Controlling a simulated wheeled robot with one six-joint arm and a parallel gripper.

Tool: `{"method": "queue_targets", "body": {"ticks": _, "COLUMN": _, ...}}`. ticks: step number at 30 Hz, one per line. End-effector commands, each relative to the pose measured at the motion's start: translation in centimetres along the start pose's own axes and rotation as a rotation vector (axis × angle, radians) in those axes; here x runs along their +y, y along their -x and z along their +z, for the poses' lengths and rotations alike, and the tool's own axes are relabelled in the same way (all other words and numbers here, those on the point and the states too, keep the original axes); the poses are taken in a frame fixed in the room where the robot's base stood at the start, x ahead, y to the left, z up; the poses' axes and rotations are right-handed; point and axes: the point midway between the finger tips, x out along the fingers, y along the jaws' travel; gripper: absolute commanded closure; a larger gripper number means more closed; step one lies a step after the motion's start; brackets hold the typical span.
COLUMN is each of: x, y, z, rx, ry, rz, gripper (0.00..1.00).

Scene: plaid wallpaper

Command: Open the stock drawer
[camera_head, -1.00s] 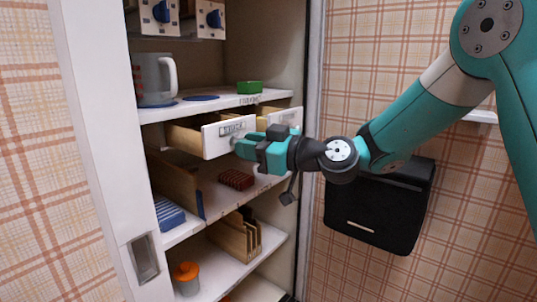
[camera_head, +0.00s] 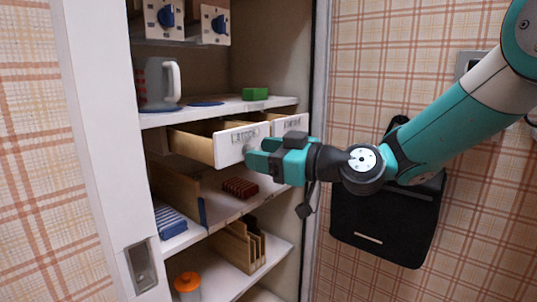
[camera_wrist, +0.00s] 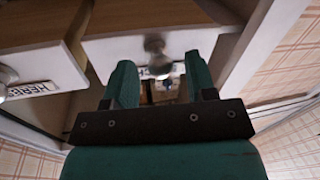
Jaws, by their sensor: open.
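A second drawer (camera_head: 291,124) is beside it on the right, also partly out. A mug (camera_head: 157,82) and a green block (camera_head: 255,94) stand on the shelf above. A red item (camera_head: 240,188) lies on the shelf below. A black bag (camera_head: 385,222) hangs on the right wall.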

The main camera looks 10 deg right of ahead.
Motion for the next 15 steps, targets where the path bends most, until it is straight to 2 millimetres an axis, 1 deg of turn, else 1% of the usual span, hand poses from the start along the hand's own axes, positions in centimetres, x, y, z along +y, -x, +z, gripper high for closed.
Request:
{"method": "queue_targets", "body": {"ticks": 2, "x": 0.1, "y": 0.4, "z": 0.1, "rx": -0.001, "ry": 0.000, "rz": 0.002, "gripper": 0.49}}
{"method": "queue_targets", "body": {"ticks": 5, "x": 0.1, "y": 1.6, "z": 0.1, "rx": -0.001, "ry": -0.001, "rz": 0.004, "gripper": 0.49}}
{"method": "queue_targets", "body": {"ticks": 15, "x": 0.2, "y": 8.8, "z": 0.2, "rx": -0.002, "ry": -0.001, "rz": 0.007, "gripper": 0.49}}
